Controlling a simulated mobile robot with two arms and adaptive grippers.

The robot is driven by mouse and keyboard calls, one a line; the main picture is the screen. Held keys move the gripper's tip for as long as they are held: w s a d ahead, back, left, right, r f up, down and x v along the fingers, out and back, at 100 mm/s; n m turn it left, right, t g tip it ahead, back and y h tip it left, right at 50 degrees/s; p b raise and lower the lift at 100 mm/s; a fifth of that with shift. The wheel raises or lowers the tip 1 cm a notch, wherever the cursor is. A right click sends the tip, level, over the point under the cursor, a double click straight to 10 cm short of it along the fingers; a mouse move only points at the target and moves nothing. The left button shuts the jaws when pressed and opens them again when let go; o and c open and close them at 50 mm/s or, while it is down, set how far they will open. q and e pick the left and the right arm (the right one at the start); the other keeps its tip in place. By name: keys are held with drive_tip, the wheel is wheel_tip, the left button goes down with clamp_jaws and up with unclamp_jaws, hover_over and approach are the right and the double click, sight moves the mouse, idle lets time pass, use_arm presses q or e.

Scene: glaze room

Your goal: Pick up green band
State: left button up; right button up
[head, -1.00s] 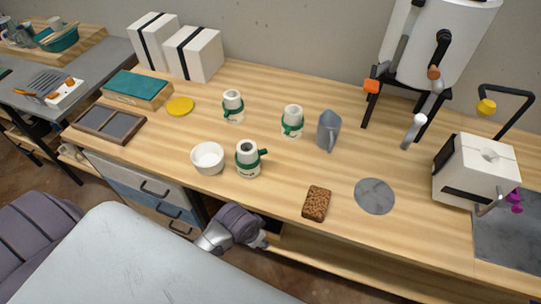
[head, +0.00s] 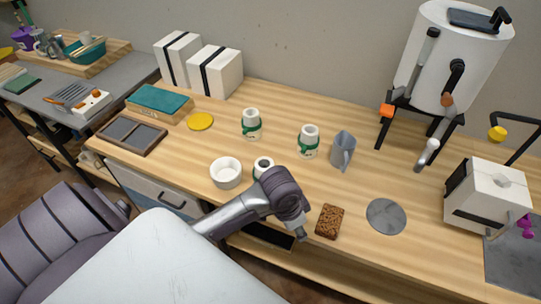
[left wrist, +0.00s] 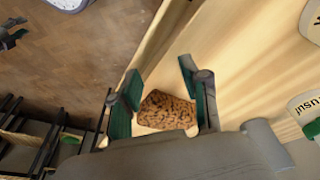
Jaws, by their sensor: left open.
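Green bands wrap several white jars on the wooden bench: one on the back left jar (head: 251,134) and one on the back right jar (head: 309,152). My left gripper (head: 299,234) is at the bench's front edge, right of that jar and left of a brown speckled block (head: 329,222). In the left wrist view my left gripper (left wrist: 157,82) is open, and the block (left wrist: 167,110) shows between its fingers; contact cannot be told. My right gripper is not in view.
A white bowl (head: 226,173) stands left of the front jar. A grey disc (head: 386,216) lies right of the block. A lettered white jar (left wrist: 305,106) shows at the wrist view's right edge.

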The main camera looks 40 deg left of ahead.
use_arm(q)
drive_tip(key=w+a+r+g+y, duration=0.2)
drive_tip(key=w+a+r, duration=1.15)
drive_tip(key=r, duration=0.35)
drive_tip(key=p, duration=0.2)
hover_over(282, 167)
wheel_tip(282, 167, down, 8)
drive_tip(key=shift+a+r, duration=0.1)
drive_tip(key=shift+f, duration=0.55)
wheel_tip(282, 167, down, 4)
drive_tip(key=shift+w+f+p, duration=0.1)
drive_tip(key=shift+f+p, duration=0.15)
drive_tip(key=shift+p, duration=0.35)
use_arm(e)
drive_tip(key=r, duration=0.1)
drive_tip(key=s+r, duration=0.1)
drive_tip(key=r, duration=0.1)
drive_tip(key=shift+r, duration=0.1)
use_arm(q)
drive_tip(key=shift+c, duration=0.4)
clamp_jaws()
